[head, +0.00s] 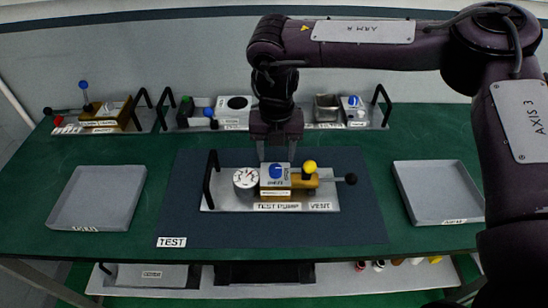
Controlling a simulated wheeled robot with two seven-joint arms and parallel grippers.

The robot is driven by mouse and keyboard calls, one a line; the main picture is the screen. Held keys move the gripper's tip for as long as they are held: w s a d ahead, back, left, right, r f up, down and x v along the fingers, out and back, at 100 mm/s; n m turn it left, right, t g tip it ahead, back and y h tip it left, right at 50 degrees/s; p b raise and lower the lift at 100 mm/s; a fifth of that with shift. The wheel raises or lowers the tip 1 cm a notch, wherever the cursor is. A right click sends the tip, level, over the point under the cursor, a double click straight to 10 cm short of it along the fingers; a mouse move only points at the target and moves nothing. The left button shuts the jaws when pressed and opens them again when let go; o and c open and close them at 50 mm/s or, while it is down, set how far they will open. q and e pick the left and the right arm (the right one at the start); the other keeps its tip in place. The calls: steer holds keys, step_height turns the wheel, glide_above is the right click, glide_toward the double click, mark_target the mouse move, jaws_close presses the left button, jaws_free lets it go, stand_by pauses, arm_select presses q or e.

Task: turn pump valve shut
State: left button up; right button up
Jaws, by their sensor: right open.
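The test pump (222,201) lies on the dark mat labelled TEST in the middle of the table. It has a white round gauge (245,179), a blue knob (278,171) on a grey block, a yellow knob (309,166), and a lever ending in a black ball (350,179). I cannot tell how far either knob is turned. My right gripper (276,150) points down just behind and above the blue knob, open and empty, seemingly apart from it. My left gripper is not in view.
Empty grey trays stand at the left (98,198) and right (437,192). Other units with black handles line the back, one at back left (103,117) with its own blue-topped lever. A shelf (220,275) lies below the table. The mat around the pump is clear.

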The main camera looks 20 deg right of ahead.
mark_target(275, 168)
step_height(275, 168, down, 3)
steer(key=shift+r+p, duration=0.1)
steer(key=shift+p, duration=0.2)
steer(key=shift+w+f, duration=0.2)
steer(key=shift+f, duration=1)
steer(key=c, duration=0.5)
steer(key=shift+c, duration=1.2)
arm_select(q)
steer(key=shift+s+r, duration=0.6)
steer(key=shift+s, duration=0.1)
arm_select(e)
steer(key=shift+c, duration=1.2)
